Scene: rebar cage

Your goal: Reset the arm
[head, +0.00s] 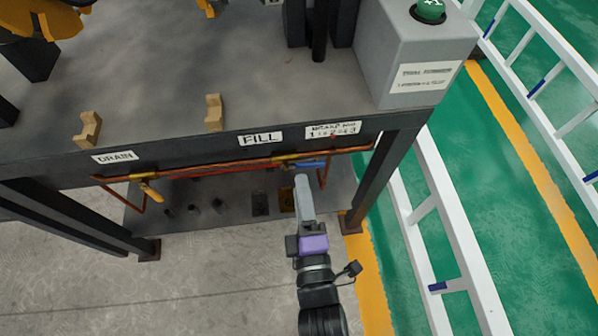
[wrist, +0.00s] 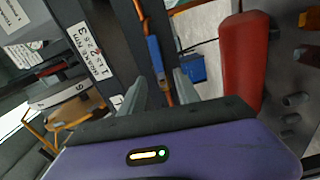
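My gripper (head: 303,184) reaches up from the bottom of the head view, with its tips just below the blue valve handle (head: 310,165) on the pipe under the bench front. In the wrist view my gripper (wrist: 160,78) shows two grey fingers spread apart with nothing clamped between them. The blue handle (wrist: 155,56) and an orange pipe appear in line with the gap, beyond the fingertips. Whether a finger touches the handle I cannot tell. The purple gripper body covers the bottom of the wrist view.
The bench edge (head: 225,148) with FILL and DRAIN labels overhangs the pipes. A yellow valve handle (head: 151,191) hangs at left. A dark bench leg (head: 383,170) and white ladder-like frame (head: 440,225) stand right. A red cylinder (wrist: 243,65) is near in the wrist view. Floor at lower left is clear.

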